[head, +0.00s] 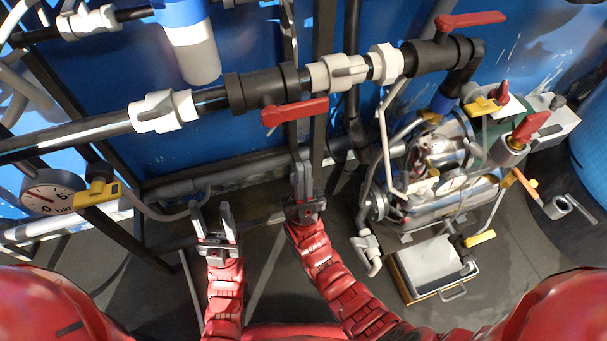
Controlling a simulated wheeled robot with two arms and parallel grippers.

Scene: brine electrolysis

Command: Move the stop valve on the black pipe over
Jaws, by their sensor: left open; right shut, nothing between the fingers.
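A black pipe (212,98) runs across the upper part of the head view. A black stop valve (255,91) sits on it near the middle, with a red lever (296,112) pointing right, roughly along the pipe. A second black valve (428,56) sits further right, with its red lever (470,20) pointing right. My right gripper (300,158) is shut and empty, its fingers pointing up, just below the first red lever in the picture and apparently apart from it. My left gripper (212,212) is open and empty, lower and further left, below the pipe.
A pressure gauge (52,192) with a yellow-handled valve is at the left. A white filter housing (190,45) hangs above the pipe. A metal pump (435,175) with hoses stands right, a tray (432,265) below it. Dark frame bars (325,60) cross behind the pipe.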

